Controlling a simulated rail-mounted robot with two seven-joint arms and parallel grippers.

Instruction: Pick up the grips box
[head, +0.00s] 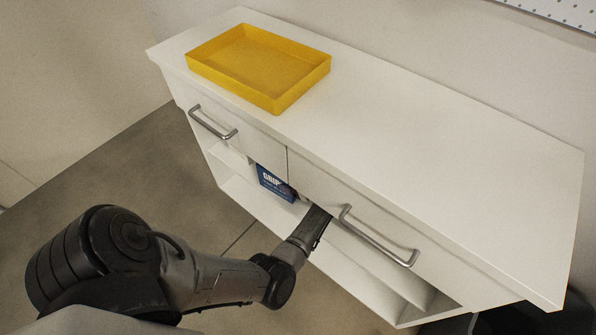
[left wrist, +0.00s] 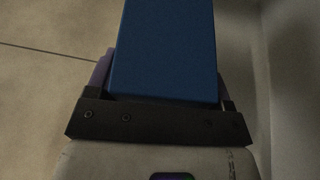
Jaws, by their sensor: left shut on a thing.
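The grips box (head: 275,184) is blue with white lettering, of which "GRIP" can be read. In the head view it shows in the open shelf space below the drawers, partly hidden by the cabinet front. My left gripper (head: 300,196) reaches in under the drawers, and its fingertips are hidden there. In the left wrist view the blue box (left wrist: 165,45) fills the space between the fingers of my left gripper (left wrist: 165,85), which is shut on it. My right gripper is not in view.
A white cabinet (head: 430,130) has two drawers with metal handles (head: 212,122) above open shelves. A yellow tray (head: 258,62), empty, stands on its top at the left. The rest of the top is clear. Open floor (head: 120,170) lies in front.

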